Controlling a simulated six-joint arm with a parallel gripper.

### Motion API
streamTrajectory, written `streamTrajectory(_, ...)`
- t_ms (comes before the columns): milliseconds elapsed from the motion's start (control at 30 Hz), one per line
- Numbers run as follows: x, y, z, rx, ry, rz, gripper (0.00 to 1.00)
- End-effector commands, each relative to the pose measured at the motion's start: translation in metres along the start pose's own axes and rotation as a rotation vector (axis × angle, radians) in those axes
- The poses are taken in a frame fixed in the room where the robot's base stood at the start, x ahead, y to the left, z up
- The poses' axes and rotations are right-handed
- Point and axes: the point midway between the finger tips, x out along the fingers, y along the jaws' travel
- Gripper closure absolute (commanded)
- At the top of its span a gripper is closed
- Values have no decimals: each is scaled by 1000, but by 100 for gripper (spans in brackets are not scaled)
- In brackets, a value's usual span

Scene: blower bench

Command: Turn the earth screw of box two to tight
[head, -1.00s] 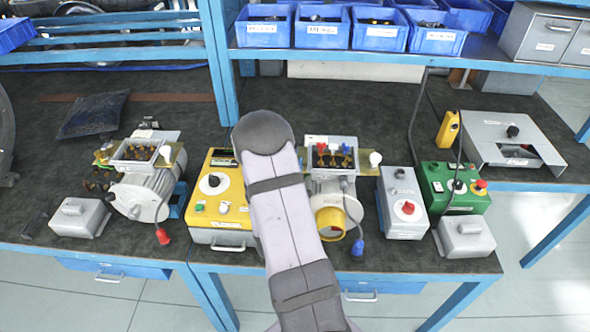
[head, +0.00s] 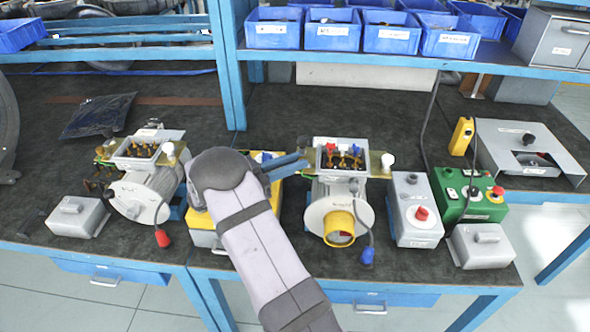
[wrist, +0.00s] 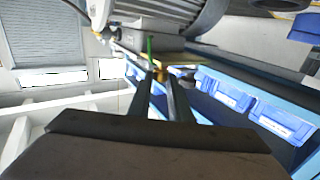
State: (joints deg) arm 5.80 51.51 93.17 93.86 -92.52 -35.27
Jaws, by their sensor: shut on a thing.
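Two motors with open terminal boxes stand on the bench in the head view. The right terminal box (head: 342,158) has brass studs and red, white and blue parts inside; I cannot read a box number. The left terminal box (head: 140,151) holds brass studs only. My gripper (head: 302,161) comes from the left, its fingers reaching the plate (head: 309,170) at the right box's left side. In the wrist view my gripper (wrist: 161,80) is shut on a small brass screw (wrist: 160,73), the earth screw, with a green wire (wrist: 149,46) beside it. The screw is hidden in the head view.
My arm covers much of the yellow control box (head: 203,218) between the motors. A grey box with a red knob (head: 415,210) and a green control box (head: 468,196) stand at right. Blue bins (head: 333,29) line the shelf behind.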

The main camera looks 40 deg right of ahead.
Motion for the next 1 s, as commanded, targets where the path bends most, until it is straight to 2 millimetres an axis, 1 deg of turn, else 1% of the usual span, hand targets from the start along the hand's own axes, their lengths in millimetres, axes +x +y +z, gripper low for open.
streamTrajectory(33,1,-2,4,4,2,35,100)
streamTrajectory(300,2,-6,3,4,3,196,100)
streamTrajectory(500,3,-7,1,3,4,278,100)
streamTrajectory(700,3,-8,0,2,6,325,100)
streamTrajectory(1000,3,-9,-3,2,7,345,100)
